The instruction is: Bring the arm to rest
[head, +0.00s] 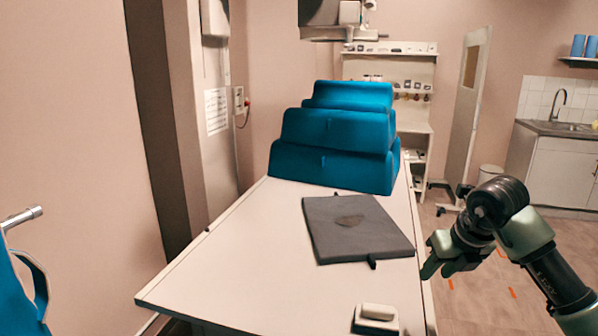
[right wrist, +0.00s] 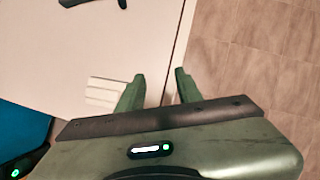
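My right gripper (head: 440,262) is at the right edge of the white table (head: 270,245), beside the dark flat pad. In the right wrist view the two green fingers of this gripper (right wrist: 159,88) stand apart with nothing between them. The table edge runs behind the gap between them. My right arm comes in from the lower right of the head view. My left gripper is in neither view.
A dark grey pad (head: 345,243) lies on the table, with stacked blue cushions (head: 330,165) behind it. A small white-topped block (head: 377,312) sits at the near end. A sink cabinet (head: 560,165) stands far right.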

